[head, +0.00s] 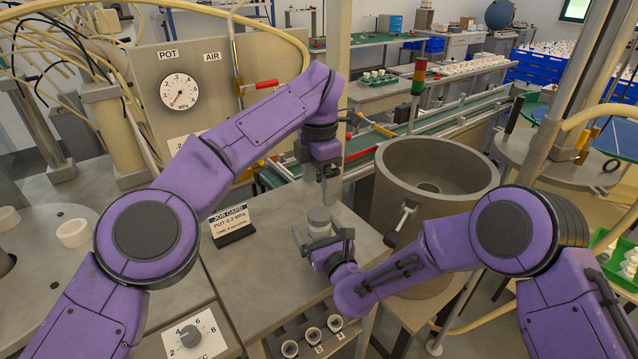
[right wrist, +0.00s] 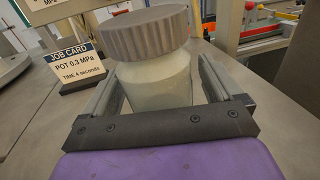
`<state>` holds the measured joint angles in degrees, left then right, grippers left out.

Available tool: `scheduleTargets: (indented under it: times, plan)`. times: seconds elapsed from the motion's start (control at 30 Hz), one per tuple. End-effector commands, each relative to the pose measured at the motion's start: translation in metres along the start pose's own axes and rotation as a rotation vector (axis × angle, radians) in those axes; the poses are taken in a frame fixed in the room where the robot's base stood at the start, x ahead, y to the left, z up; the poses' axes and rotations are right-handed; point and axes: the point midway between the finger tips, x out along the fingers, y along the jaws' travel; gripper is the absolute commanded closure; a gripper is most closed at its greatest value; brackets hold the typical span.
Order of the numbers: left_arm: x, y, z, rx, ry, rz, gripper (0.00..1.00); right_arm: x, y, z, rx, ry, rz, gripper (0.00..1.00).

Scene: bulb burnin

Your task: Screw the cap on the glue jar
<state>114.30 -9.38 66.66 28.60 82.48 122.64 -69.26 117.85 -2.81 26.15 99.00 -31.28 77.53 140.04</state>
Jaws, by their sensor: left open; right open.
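The pale glue jar (right wrist: 158,82) stands upright on the bench, with a grey ribbed cap (right wrist: 147,33) sitting on its mouth; whether the cap is threaded down cannot be told. In the head view the jar's cap (head: 319,217) shows small. My right gripper (head: 323,236) is open, low over the bench, with one finger on each side of the jar body. It also shows in the right wrist view (right wrist: 160,95), where contact with the jar is unclear. My left gripper (head: 324,180) is open and points down just above the cap, apart from it.
A job card (head: 230,222) stands left of the jar. A large grey pot (head: 385,195) stands to the right. A gauge panel (head: 205,90) rises behind my left arm.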

Motion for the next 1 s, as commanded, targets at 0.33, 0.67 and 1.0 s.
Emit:
scheduleTargets:
  times: [0.33,0.67,1.0]
  plan:
    - [0.02,0.0,0.0,0.0,0.0,0.0,0.15,-0.07,-0.001,-0.003,0.003,0.0,-0.001,0.08]
    - [0.025,0.0,0.0,0.0,0.0,0.0,0.15,-0.101,0.0,0.0,0.001,-0.001,0.0,0.08]
    - [0.025,0.0,0.0,0.0,0.0,0.0,0.15,-0.1,0.0,0.0,0.001,0.0,0.0,0.08]
